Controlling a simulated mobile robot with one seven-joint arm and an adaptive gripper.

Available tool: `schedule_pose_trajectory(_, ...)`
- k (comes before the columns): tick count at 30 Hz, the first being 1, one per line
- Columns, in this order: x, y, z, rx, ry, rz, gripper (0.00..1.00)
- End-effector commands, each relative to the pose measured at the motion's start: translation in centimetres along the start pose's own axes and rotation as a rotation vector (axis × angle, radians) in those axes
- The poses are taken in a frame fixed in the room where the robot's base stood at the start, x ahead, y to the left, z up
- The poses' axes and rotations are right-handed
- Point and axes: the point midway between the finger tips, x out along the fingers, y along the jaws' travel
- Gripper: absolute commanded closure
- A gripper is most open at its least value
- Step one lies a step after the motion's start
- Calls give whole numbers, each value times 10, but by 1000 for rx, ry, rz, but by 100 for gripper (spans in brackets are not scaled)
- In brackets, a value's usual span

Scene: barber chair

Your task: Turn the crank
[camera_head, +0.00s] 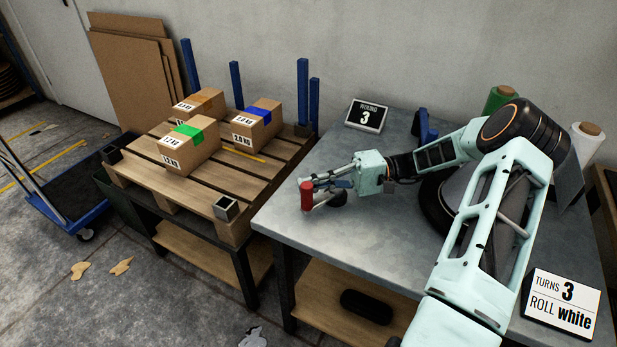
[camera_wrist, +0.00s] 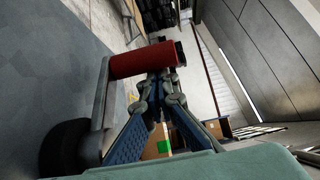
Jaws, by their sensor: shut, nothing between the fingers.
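The crank has a red handle (camera_head: 306,196) at the left end of the grey table; its grey arm (camera_wrist: 103,108) and dark round hub (camera_wrist: 66,148) show in the wrist view. The red handle (camera_wrist: 140,62) lies across the upper middle of that view. My gripper (camera_head: 314,183) is shut and empty, with its fingertips right at the handle; I cannot tell whether they touch it. In the wrist view my gripper's fingers (camera_wrist: 158,78) come together just below the handle. A card (camera_head: 563,303) reads "TURNS 3 ROLL white".
A green roll (camera_head: 499,98) and a white roll (camera_head: 587,142) stand at the back right, behind my arm. A wooden pallet (camera_head: 180,195) left of the table bears several boxes. A blue cart (camera_head: 65,200) stands further left.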

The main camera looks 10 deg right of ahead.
Motion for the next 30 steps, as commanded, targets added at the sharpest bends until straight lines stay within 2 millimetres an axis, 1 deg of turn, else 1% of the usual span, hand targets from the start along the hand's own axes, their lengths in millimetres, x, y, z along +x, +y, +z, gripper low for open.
schedule_pose_trajectory(12, -3, 0, 11, 1, 7, 0, 100)
schedule_pose_trajectory(30, -4, 0, 13, 1, 8, 1, 100)
